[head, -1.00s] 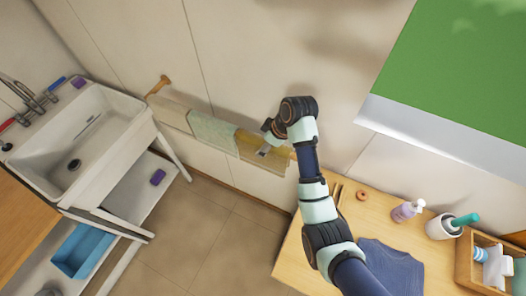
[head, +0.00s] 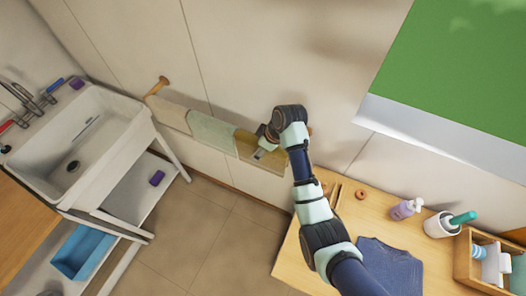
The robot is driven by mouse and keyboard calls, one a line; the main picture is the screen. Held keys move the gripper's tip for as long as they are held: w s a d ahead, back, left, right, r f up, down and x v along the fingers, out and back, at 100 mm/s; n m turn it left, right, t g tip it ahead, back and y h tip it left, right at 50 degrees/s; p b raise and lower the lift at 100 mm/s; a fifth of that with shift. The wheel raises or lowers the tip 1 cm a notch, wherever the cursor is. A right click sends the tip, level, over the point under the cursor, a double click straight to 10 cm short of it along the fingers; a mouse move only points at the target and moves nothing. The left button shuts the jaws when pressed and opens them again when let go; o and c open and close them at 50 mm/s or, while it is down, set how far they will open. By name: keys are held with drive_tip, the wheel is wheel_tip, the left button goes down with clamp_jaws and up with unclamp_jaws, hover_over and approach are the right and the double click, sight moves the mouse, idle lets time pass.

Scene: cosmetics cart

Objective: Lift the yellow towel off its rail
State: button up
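The yellow towel (head: 246,148) hangs on the wall rail at its right end, beside a pale green towel (head: 212,131) and a beige towel (head: 168,113). The rail's wooden left end (head: 158,86) shows; most of the rail is covered by the towels. My gripper (head: 260,152) is at the upper right part of the yellow towel, with the arm's wrist hiding part of it and the rail's right end. The fingers are small and partly hidden, so I cannot tell whether they are closed on the cloth.
A white sink (head: 82,140) stands at the left, with a blue bin (head: 84,250) below. A wooden table (head: 300,262) at the lower right holds a folded blue cloth (head: 388,266), a pump bottle (head: 405,209) and a wooden box (head: 468,262). The tiled floor between is clear.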

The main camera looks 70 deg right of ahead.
drive_tip(key=c, duration=1.2)
drive_tip(key=shift+c, duration=0.2)
wheel_tip(320, 180, up, 13)
drive_tip(key=shift+f, duration=0.1)
wheel_tip(320, 180, up, 7)
drive_tip(key=p, duration=0.6)
drive_tip(key=shift+f, duration=0.2)
drive_tip(key=shift+r+p, duration=0.6)
drive_tip(key=shift+p, duration=0.2)
drive_tip(key=shift+p, duration=0.45)
